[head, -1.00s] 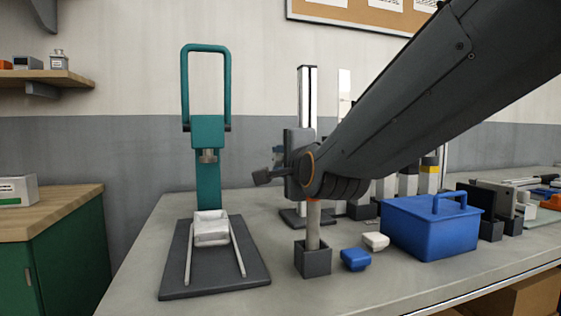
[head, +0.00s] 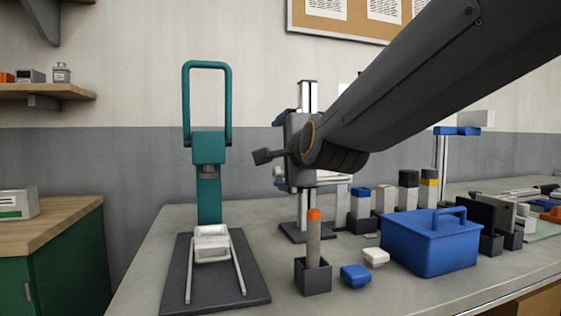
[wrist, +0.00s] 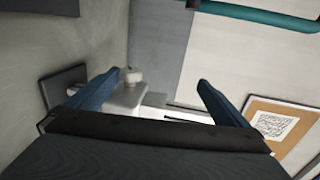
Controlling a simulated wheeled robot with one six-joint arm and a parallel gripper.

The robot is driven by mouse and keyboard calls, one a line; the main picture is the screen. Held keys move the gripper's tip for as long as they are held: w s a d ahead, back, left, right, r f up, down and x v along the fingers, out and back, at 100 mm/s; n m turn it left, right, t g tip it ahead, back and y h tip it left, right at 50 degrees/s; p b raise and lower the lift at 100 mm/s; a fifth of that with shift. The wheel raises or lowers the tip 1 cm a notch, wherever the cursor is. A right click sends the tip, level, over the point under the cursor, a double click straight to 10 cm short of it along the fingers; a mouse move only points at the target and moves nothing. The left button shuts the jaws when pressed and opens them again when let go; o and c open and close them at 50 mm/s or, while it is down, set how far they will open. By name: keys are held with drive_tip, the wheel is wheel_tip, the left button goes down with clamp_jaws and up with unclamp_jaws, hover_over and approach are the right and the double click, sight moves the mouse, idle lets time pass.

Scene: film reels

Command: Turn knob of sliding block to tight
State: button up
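My gripper (wrist: 161,82) is open, its two dark blue fingers apart with nothing held between them. In the wrist view, a pale grey block (wrist: 124,99) with a small rounded light knob (wrist: 133,76) shows beyond the fingers, close to the left one in the picture. It looks like the sliding block on its post, and a gap seems to remain. In the head view, the silver post (head: 306,92) rises behind my wrist, which hides most of the block; the knob cannot be made out there. The knob's setting cannot be read.
A teal press (head: 209,178) stands left of my arm. In front are an orange-topped stick in a dark holder (head: 313,277), a blue piece (head: 355,275), a white piece (head: 375,257) and a blue caddy (head: 430,245). Several small blocks stand behind.

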wheel_tip(320, 180, up, 6)
drive_tip(key=t, duration=0.1)
drive_tip(key=shift+g, duration=0.6)
drive_tip(key=f, duration=0.4)
drive_tip(key=shift+s+f, duration=0.2)
drive_tip(key=shift+s, duration=0.1)
drive_tip(key=shift+c, duration=0.3)
drive_tip(key=shift+s+d+r+p, duration=0.15)
drive_tip(key=shift+s+r+p, duration=0.25)
drive_tip(key=shift+s, duration=0.15)
drive_tip(key=shift+c, duration=0.3)
drive_tip(key=shift+s+d+r, duration=0.15)
drive_tip(key=shift+s+r, duration=0.05)
drive_tip(key=shift+s, duration=0.25)
drive_tip(key=c, duration=0.8)
drive_tip(key=s+d+r+p, duration=0.1)
drive_tip(key=s+r+p, duration=0.1)
drive_tip(key=s+p, duration=0.3)
drive_tip(key=shift+s+d+r+p, duration=0.25)
drive_tip(key=shift+d+p, duration=0.05)
drive_tip(key=shift+p, duration=2.1)
